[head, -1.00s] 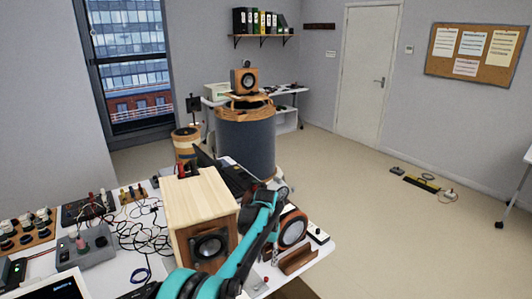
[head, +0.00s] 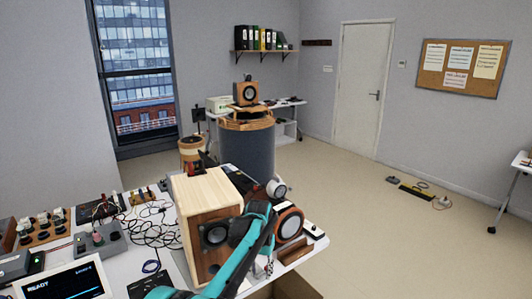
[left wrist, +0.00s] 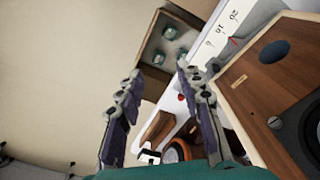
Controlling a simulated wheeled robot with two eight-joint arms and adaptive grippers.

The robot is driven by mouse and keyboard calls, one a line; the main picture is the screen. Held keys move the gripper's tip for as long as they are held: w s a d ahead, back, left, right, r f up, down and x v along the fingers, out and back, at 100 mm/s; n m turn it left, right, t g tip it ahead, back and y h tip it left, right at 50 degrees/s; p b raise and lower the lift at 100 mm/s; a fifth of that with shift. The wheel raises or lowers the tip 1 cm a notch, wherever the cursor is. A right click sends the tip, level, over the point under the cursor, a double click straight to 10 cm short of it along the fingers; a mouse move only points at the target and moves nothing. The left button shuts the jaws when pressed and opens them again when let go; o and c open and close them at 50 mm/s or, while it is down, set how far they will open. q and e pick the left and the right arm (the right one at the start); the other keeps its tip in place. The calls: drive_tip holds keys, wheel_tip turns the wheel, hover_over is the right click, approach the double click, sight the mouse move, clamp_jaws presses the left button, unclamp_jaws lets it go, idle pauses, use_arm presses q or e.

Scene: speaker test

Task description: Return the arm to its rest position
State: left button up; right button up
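My left arm rises from the bottom of the head view, beside a wooden speaker cabinet (head: 205,190) on the white table. My left gripper (left wrist: 160,70) shows in the left wrist view with its two fingers apart and nothing visible between them. It is close beside the cabinet, which also shows there (left wrist: 270,75), above the table's edge. In the head view the fingers are small and largely hidden by the arm. My right gripper is in neither view.
A round speaker driver (head: 289,223) and a wooden block (head: 295,252) lie right of the arm. An open box (left wrist: 150,75) with teal things is below the table edge. Cables and devices crowd the table's left.

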use_arm(q)
drive_tip(key=s+a+r+n+t, duration=0.1)
drive_tip(key=s+a+r+t, duration=0.1)
drive_tip(key=s+a+r, duration=0.4)
drive_tip(key=s+a+r+t, duration=0.1)
drive_tip(key=s+a+r, duration=0.2)
drive_tip(key=s+r, duration=0.35)
drive_tip(key=s+a+f+n+t, duration=0.1)
drive_tip(key=s+a+f+t, duration=0.1)
drive_tip(key=s, duration=0.8)
drive_tip(key=s+a+f+n+t, duration=0.1)
drive_tip(key=s+a+f, duration=0.3)
drive_tip(key=s, duration=0.6)
drive_tip(key=shift+a+f+t, duration=0.35)
drive_tip(key=shift+a+t, duration=0.05)
drive_tip(key=shift+a, duration=0.1)
